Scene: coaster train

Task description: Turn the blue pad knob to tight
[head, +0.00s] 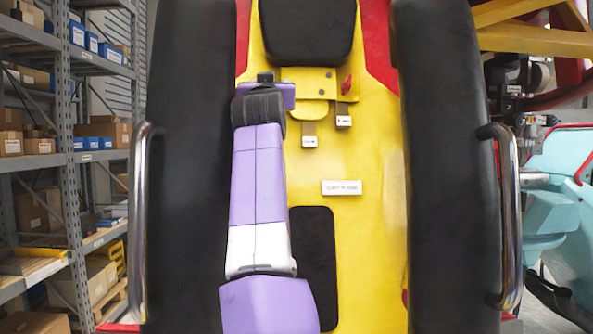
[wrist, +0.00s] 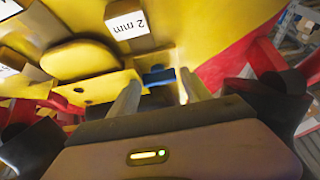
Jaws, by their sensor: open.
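The blue knob (wrist: 158,77) shows in the wrist view against the yellow panel, between and just beyond the fingertips. My gripper (wrist: 159,83) is open, with one pale finger to each side of the knob. I cannot tell whether either finger touches it. In the head view, my purple arm reaches up the yellow seat back (head: 372,230), and its dark wrist and the gripper body cover the knob. The marking that the knob points to cannot be read.
A red knob (head: 347,85) and two small labelled tabs (head: 309,141) (head: 343,121) sit right of my wrist. A black headrest (head: 307,30) is above. Thick black bolsters (head: 440,170) (head: 190,190) flank the seat. A white "2 mm" label (wrist: 126,24) shows close in the wrist view.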

